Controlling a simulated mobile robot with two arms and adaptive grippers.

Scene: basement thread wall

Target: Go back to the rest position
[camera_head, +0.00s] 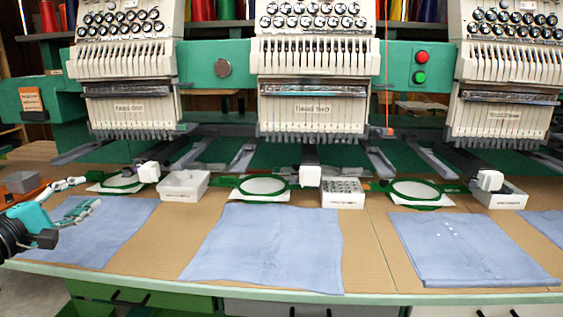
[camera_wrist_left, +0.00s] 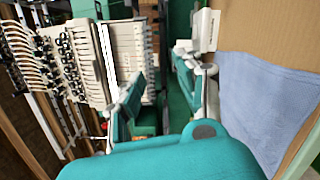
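My left gripper (camera_head: 92,192) comes in from the left edge, above the left blue cloth (camera_head: 115,232). Its two fingers are spread apart with nothing between them. In the left wrist view the open fingers (camera_wrist_left: 163,65) point toward an embroidery machine, and a blue cloth (camera_wrist_left: 262,100) lies to their right. My right gripper shows in neither view.
Several embroidery machine heads (camera_head: 314,80) stand along the back. Green hoops (camera_head: 263,187), a white box (camera_head: 183,186) and a tray of small parts (camera_head: 343,192) sit on the tan table. Another cloth (camera_head: 265,245) lies mid-table; a folded one (camera_head: 465,255) lies at right.

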